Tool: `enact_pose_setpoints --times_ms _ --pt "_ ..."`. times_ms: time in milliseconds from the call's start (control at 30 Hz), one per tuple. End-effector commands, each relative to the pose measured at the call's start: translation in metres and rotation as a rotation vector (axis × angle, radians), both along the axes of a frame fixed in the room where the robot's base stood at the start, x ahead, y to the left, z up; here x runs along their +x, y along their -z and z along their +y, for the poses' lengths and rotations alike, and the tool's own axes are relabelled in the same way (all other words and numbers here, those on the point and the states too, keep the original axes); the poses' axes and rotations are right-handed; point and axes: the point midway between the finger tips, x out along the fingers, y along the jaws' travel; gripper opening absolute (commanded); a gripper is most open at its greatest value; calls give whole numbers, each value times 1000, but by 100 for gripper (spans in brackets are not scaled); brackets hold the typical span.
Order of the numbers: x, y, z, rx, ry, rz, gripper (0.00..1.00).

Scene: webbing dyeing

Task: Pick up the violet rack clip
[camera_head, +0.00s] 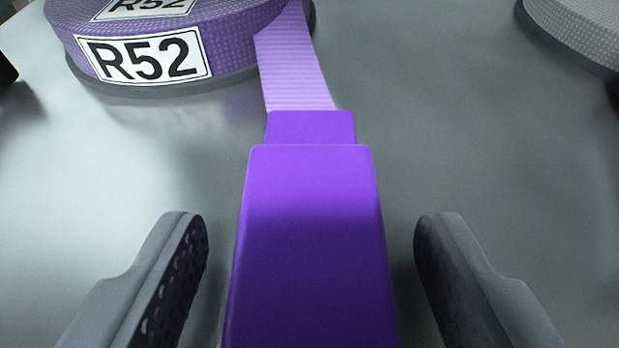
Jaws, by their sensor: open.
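The violet rack clip (310,245) is a long purple block in the lower middle of the view. Its narrower far end (311,128) joins a lighter violet webbing strap (295,60). My gripper (312,240) is open, with one finger on each side of the clip. A gap shows between each finger and the clip's sides. The near end of the clip runs out of the bottom of the view.
The strap leads to a violet webbing roll (230,30) labelled R52 at the upper left. A grey roll (580,30) is cut off at the upper right. The grey surface (440,120) between them is clear. A dark object (5,70) shows at the left edge.

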Motion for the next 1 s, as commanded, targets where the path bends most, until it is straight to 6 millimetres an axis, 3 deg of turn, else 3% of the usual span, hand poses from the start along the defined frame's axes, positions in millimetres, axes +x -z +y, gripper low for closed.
enact_pose_setpoints --times_ms 200,400,767,1000 --pt "1 0 0 0 0 -1 58" --pt "1 0 0 0 -1 -1 9" --pt "1 -1 0 0 -1 -1 9" --pt "1 -15 0 1 0 -3 9"
